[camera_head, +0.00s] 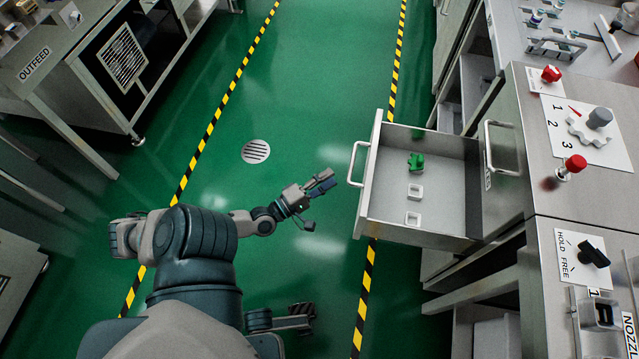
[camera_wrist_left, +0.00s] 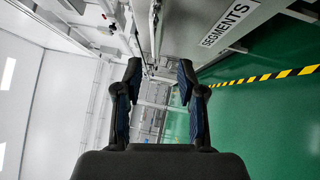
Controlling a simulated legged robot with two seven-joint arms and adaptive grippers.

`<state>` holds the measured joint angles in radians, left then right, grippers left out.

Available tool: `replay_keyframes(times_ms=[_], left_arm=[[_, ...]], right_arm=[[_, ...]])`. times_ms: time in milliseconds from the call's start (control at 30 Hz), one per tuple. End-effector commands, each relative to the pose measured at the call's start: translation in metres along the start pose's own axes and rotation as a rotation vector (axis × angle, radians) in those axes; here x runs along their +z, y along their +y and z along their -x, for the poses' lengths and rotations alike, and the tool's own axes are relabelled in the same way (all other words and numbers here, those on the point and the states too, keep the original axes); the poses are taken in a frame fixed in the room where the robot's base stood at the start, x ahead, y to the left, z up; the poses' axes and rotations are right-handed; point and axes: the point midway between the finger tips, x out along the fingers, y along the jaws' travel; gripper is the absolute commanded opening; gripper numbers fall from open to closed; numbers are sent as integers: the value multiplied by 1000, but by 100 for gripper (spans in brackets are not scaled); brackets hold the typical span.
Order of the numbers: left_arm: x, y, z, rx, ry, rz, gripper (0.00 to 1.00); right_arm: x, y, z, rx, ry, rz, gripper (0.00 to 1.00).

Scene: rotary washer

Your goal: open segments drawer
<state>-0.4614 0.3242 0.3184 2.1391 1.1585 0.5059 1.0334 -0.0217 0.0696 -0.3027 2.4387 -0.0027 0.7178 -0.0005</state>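The segments drawer (camera_head: 378,205) stands pulled out from the steel cabinet at right, with its bar handle (camera_head: 356,165) on the left face. Inside lie a green piece (camera_head: 416,162) and two small white square holders (camera_head: 414,191). My left gripper (camera_head: 322,184) is left of the drawer front, apart from the handle. In the left wrist view its two fingers (camera_wrist_left: 160,78) are spread with nothing between them. A SEGMENTS label (camera_wrist_left: 226,23) shows at the upper right there. A dark part of mine, probably the right gripper (camera_head: 300,318), shows low in the head view; its fingers are unclear.
The counter at right carries a grey knob (camera_head: 598,119), red knobs (camera_head: 573,164) and a black HOLD/FREE switch (camera_head: 593,254). Another handle (camera_head: 499,148) is on the cabinet behind the drawer. The green floor (camera_head: 300,100) between the striped lines is clear. An OUTFEED bench (camera_head: 60,45) stands at upper left.

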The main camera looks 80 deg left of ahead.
Motion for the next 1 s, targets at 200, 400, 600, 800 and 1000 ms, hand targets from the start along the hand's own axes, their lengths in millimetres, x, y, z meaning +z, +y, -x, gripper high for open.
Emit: replay_keyframes(times_ms=[200,400,600,800,1000], left_arm=[[0,-1,26,-2,0,1,39],[0,-1,30,0,0,2,39],[0,-1,29,0,0,1,39],[0,-1,29,0,0,1,39],[24,-17,34,-77,-75,-65,39]], right_arm=[[0,0,0,-1,0,0,40],[0,0,0,-1,-1,0,40],[2,0,0,-1,-3,0,40],[2,0,0,-1,-4,-1,40],[0,0,0,0,0,0,40]])
